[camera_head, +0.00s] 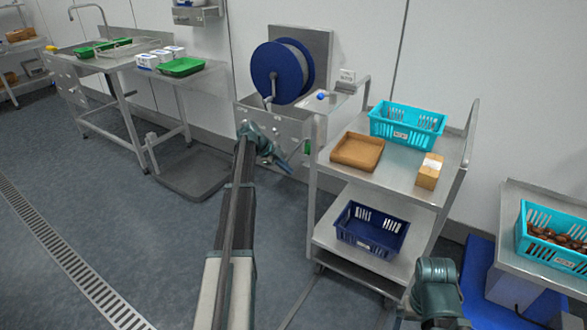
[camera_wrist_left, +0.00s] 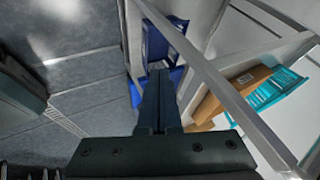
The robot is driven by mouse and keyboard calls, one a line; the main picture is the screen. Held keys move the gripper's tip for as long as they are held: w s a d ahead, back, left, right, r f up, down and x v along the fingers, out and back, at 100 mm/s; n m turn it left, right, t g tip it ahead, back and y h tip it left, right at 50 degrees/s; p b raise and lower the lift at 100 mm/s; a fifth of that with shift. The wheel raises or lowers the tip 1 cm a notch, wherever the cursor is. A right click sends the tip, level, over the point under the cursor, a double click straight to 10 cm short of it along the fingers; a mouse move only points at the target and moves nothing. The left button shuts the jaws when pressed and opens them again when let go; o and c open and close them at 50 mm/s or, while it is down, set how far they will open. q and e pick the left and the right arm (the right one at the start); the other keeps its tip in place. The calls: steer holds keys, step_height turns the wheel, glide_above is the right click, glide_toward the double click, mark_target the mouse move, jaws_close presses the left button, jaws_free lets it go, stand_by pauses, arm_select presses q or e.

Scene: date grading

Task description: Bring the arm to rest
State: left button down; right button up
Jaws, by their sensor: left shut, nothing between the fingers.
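My left arm reaches up through the middle of the head view, out over the floor. My left gripper (camera_head: 284,163) is at its far end, just left of the steel trolley (camera_head: 390,187) and in front of the steel hose-reel stand. In the left wrist view its dark fingers (camera_wrist_left: 158,90) are together with nothing between them. I cannot tell its exact gap to the trolley frame. Part of my right arm shows at the bottom right of the head view; its fingers are not seen.
The trolley holds a teal crate (camera_head: 408,123), a brown tray (camera_head: 357,151) and a small box (camera_head: 429,170), with a dark blue crate (camera_head: 372,228) below. A crate of dates (camera_head: 537,228) stands right. The blue reel (camera_head: 277,72) is behind. Floor at left (camera_head: 110,210) is clear.

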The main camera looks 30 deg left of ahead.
arm_select(q)
steer(key=shift+s+a+r, duration=0.15)
steer(key=shift+s+r, duration=0.05)
steer(key=shift+r, duration=0.05)
arm_select(e)
steer(key=shift+r, duration=0.3)
arm_select(q)
steer(key=s+d+f+n+g+y, duration=0.15)
steer(key=s+d, duration=0.35)
steer(key=d, duration=0.6)
steer(key=s+d+f+n+g, duration=0.1)
steer(key=s+d+n+g, duration=0.2)
steer(key=d, duration=0.8)
steer(key=s+d+f+n, duration=0.1)
steer(key=s+d+n, duration=0.1)
steer(key=s+d, duration=0.6)
steer(key=s+d+n+g+y, duration=0.1)
steer(key=s+d+n+y, duration=0.15)
steer(key=s+d, duration=0.65)
steer(key=s+d+n+y, duration=0.2)
steer(key=s+d+n, duration=0.3)
steer(key=s, duration=0.6)
step_height(320, 180, up, 14)
steer(key=d+p, duration=0.1)
steer(key=p, duration=1.3)
steer(key=shift+w+m+p, duration=0.3)
arm_select(e)
step_height(320, 180, up, 14)
steer(key=shift+r, duration=0.25)
